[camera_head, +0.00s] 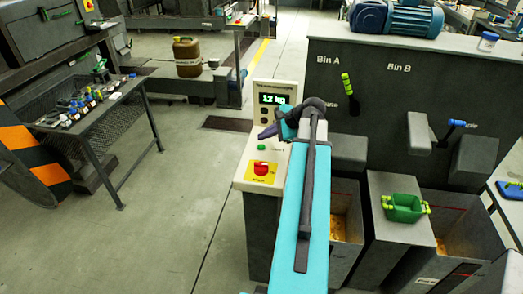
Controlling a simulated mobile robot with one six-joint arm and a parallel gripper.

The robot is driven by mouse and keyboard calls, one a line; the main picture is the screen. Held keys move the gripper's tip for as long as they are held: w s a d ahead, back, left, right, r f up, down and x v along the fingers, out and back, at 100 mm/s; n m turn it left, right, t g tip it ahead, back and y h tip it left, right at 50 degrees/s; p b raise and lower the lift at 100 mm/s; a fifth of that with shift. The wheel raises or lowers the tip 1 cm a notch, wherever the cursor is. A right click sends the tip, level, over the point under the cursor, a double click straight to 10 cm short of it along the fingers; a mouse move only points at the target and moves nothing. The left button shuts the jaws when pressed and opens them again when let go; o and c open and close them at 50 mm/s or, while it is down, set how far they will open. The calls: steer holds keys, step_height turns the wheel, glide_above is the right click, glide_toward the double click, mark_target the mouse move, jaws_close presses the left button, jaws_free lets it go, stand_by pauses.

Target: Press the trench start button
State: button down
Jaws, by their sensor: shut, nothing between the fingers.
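A cream control post (250,181) stands in the middle of the view. Its upright panel has a display (273,99) reading about 1.2 kg. A small green button (262,148) sits on the sloped top, and its label is too small to read. Below it is a red mushroom button (261,168) on a yellow plate. My gripper (267,132) is shut and empty, with dark purple fingers pointing left. In the picture it is just above the green button; I cannot tell whether they touch. My arm hides the panel's right side.
A grey machine (375,85) marked Bin A and Bin B stands at the right, with a green-handled lever (348,90) and a blue-handled one (456,123). A parts table (130,88) stands left; the floor between is clear.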

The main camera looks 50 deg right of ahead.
mark_target(264, 147)
steer(key=shift+f, duration=0.75)
steer(key=shift+f+b, duration=0.3)
steer(key=shift+f, duration=0.6)
stand_by(2.8)
steer(key=shift+r, duration=0.1)
steer(key=shift+r+p, duration=0.75)
steer(key=shift+r, duration=0.05)
steer(key=shift+r+p, duration=1.85)
steer(key=shift+r, duration=0.65)
